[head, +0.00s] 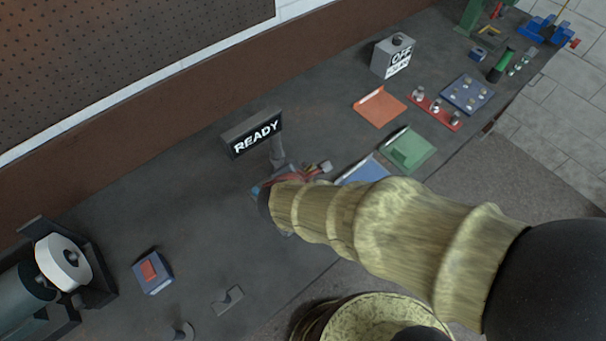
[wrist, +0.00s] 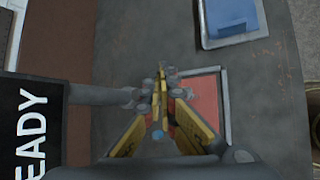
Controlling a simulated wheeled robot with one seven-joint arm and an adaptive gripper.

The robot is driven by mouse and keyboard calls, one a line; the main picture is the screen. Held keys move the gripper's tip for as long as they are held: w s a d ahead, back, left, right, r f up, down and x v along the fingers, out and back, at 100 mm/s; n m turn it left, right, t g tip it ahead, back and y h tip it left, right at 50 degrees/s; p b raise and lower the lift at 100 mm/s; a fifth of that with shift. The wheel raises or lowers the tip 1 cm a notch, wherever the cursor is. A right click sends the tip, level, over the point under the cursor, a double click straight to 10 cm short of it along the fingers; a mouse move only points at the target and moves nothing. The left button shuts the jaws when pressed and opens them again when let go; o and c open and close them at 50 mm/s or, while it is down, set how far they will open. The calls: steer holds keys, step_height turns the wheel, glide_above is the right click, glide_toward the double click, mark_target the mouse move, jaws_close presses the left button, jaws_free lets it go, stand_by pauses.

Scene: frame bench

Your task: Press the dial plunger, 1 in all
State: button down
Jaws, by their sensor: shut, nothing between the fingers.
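My gripper (wrist: 160,78) is shut and empty in the wrist view, its yellow and red fingers together. In the head view its small grey fingertips (head: 325,167) show past the end of my arm. The black READY sign (head: 257,138) stands just beyond it on a grey post (head: 278,152). In the wrist view this post (wrist: 100,95) reaches from the sign (wrist: 32,125) to beside the fingertips; I cannot tell whether they touch. I cannot make out a dial plunger for certain; my arm and fingers hide part of this area.
A red pad (wrist: 202,98) in a pale frame lies right of my fingers, and a blue tray (wrist: 232,18) lies beyond. Orange (head: 380,106) and green (head: 408,148) trays and an OFF box (head: 393,56) stand farther right.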

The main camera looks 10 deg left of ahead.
steer(key=shift+f+b, duration=1.25)
steer(key=shift+b, duration=0.15)
stand_by(1.4)
steer(key=shift+r, duration=0.1)
steer(key=shift+r+p, duration=1.1)
steer(key=shift+r, duration=0.5)
steer(key=shift+r+p, duration=1.85)
steer(key=shift+r, duration=0.7)
